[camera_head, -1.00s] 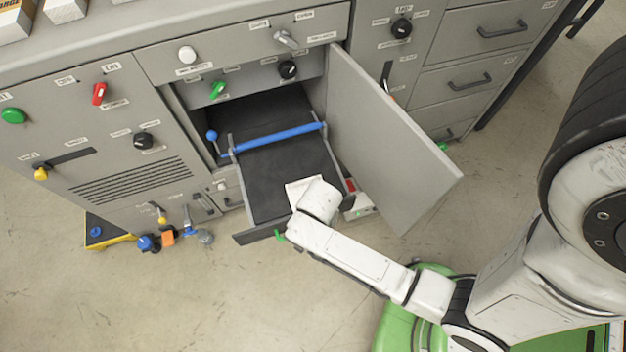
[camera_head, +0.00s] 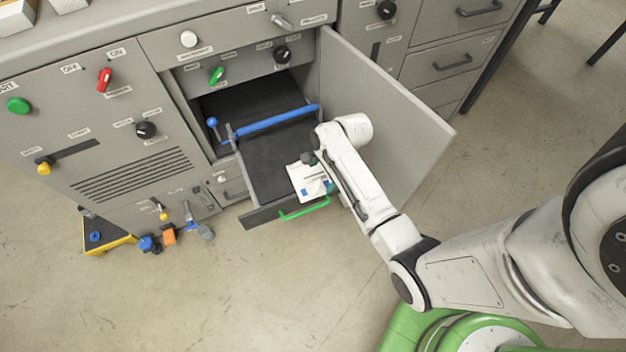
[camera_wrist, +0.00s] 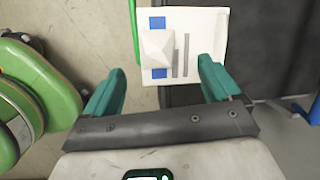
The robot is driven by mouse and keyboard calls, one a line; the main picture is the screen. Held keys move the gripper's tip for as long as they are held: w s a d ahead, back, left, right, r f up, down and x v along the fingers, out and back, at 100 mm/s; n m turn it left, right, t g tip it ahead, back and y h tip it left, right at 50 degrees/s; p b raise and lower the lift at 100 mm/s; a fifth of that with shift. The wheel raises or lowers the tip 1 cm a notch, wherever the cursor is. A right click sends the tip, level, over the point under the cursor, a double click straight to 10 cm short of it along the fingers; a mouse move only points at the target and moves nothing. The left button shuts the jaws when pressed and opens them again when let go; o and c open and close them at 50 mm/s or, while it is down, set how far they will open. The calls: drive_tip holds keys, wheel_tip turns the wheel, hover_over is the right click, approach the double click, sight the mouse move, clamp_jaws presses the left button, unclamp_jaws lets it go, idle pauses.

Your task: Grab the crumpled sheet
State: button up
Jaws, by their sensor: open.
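The crumpled sheet (camera_head: 303,180) is white with blue patches and lies at the front end of the dark pulled-out tray (camera_head: 262,172). In the wrist view the sheet (camera_wrist: 207,30) has a raised, peaked fold and two grey strips, and lies ahead of my fingertips. My gripper (camera_head: 319,172) is at the sheet's right side in the head view, partly covering that edge. In the wrist view my gripper (camera_wrist: 160,75) has its teal fingers wide apart with nothing between them. I cannot tell the height of the fingers over the sheet.
A green handle (camera_head: 303,209) runs along the tray's front. A blue bar (camera_head: 278,119) crosses the tray behind the sheet. The open grey door (camera_head: 400,120) stands close to my wrist at the right. Several small items lie on the floor left of the tray, near a yellow-edged box (camera_head: 108,240).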

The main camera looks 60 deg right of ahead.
sight(321, 184)
drive_tip(key=shift+s+d+x, duration=0.1)
drive_tip(key=shift+s+x, duration=0.1)
drive_tip(key=shift+x, duration=1.25)
drive_tip(key=shift+s+d+x, duration=0.1)
drive_tip(key=shift+s+x, duration=0.1)
drive_tip(key=shift+x, duration=1.3)
drive_tip(key=shift+f, duration=0.1)
drive_tip(key=c, duration=1.2)
